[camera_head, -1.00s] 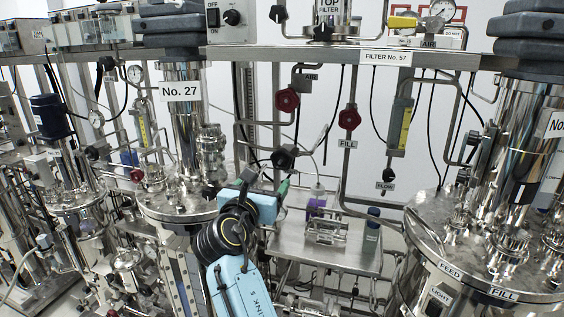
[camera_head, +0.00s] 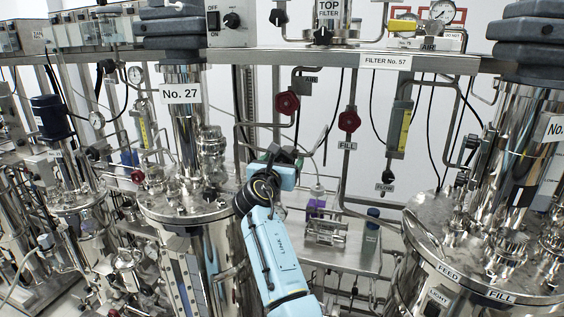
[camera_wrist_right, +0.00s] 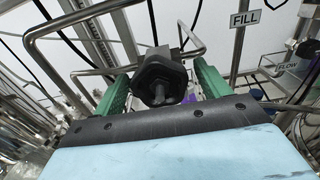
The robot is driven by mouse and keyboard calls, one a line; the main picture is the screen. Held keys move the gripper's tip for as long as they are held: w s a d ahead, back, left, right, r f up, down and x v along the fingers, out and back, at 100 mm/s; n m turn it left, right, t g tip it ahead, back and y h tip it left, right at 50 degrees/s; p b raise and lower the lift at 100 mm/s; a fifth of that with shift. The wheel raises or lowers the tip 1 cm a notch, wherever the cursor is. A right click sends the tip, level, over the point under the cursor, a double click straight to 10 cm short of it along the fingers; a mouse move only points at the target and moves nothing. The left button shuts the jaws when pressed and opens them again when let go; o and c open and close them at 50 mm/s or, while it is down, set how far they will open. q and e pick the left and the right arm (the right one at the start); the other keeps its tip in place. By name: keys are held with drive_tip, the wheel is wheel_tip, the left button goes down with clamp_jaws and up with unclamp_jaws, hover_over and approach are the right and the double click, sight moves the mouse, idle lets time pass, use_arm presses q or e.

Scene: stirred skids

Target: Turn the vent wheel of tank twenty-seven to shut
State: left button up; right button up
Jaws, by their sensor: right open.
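Tank twenty-seven (camera_head: 188,135) is the shiny steel vessel with the "No. 27" label (camera_head: 181,93), left of centre in the head view. A black faceted knob (camera_wrist_right: 160,75), which looks like the vent wheel, sits on a thin bent pipe to the right of the tank. My right gripper (camera_wrist_right: 160,80) is open, with one green finger on each side of the knob; I cannot tell whether they touch it. In the head view my right gripper (camera_head: 281,157) is at the knob and mostly hides it. My left gripper is not in view.
Bent steel pipes (camera_wrist_right: 85,30) run close around my right gripper. A steel bench (camera_head: 345,255) with small items stands right of my arm.

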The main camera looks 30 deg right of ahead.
drive_tip(key=c, duration=1)
drive_tip(key=shift+o, duration=0.2)
